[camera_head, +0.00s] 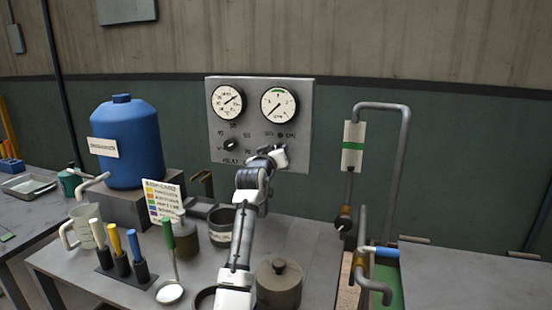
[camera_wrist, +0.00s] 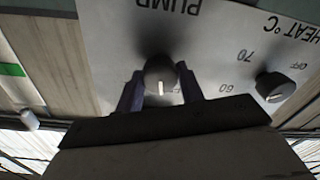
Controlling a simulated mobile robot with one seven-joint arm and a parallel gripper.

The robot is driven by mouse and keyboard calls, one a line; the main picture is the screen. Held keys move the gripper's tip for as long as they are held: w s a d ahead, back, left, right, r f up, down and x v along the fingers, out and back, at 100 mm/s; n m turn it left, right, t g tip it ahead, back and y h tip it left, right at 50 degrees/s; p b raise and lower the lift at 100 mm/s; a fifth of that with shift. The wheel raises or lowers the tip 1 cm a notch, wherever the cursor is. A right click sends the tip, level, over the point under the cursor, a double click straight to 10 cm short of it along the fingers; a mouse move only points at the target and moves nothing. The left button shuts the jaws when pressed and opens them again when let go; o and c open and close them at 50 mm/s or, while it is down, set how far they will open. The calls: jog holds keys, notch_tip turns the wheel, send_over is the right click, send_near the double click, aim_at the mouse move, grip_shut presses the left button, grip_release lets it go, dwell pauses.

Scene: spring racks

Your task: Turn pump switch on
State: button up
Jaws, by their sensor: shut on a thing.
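The pump switch (camera_wrist: 160,70) is a dark round knob with a white line, beside the upside-down PUMP lettering in the wrist view. Its white line points towards my gripper at the bottom of that picture. My gripper (camera_wrist: 161,90) has one dark finger on each side of the knob and is shut on it. In the head view my gripper (camera_head: 277,156) is at the lower right of the grey control panel (camera_head: 257,118) and hides the pump switch.
The heat knob (camera_wrist: 275,87) sits close beside the pump switch. Two round gauges, left (camera_head: 228,103) and right (camera_head: 279,105), are above. Below are a lidded pot (camera_head: 279,287), a mug (camera_head: 88,228) and colored-handled tools (camera_head: 115,240). Pipes (camera_head: 402,150) stand at the right.

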jog(key=shift+m+b, duration=2)
jog(key=shift+m, duration=2.3)
jog(key=o, duration=1)
jog(key=shift+s, duration=0.15)
jog(key=b+v, duration=0.4)
jog(key=v, duration=0.9)
jog(key=shift+s+a+f, duration=0.15)
jog(key=shift+s+a, duration=0.05)
jog(key=shift+s, duration=0.05)
